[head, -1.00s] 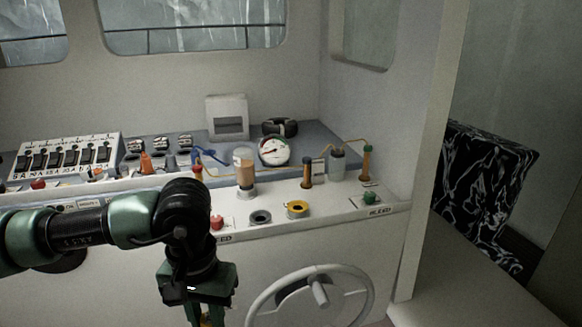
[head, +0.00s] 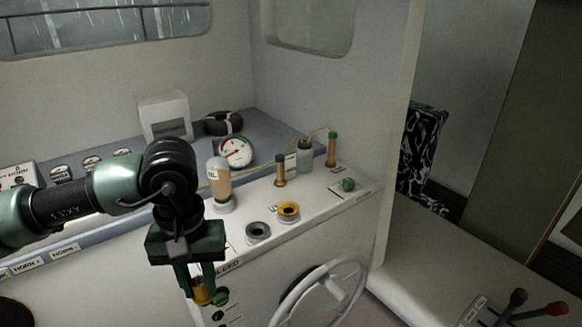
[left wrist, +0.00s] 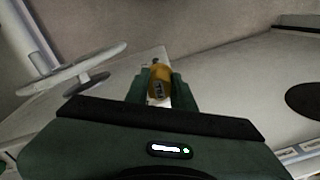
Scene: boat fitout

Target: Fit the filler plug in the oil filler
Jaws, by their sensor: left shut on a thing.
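My left gripper (head: 203,293) is shut on a yellow-brown plug (head: 201,291). The plug also shows between the fingertips in the left wrist view (left wrist: 159,84); the fingers hide its sides. In the head view the gripper points down, in front of the console's front face and nearer to me than the fillers. A yellow-rimmed open filler (head: 288,210) and a grey-rimmed open filler (head: 258,231) are on the white console top, up and right of the plug. Their small labels are too blurred to read. The plug is apart from both. My right gripper is out of view.
A steering wheel (head: 322,294) stands out from the console front, right of the gripper.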

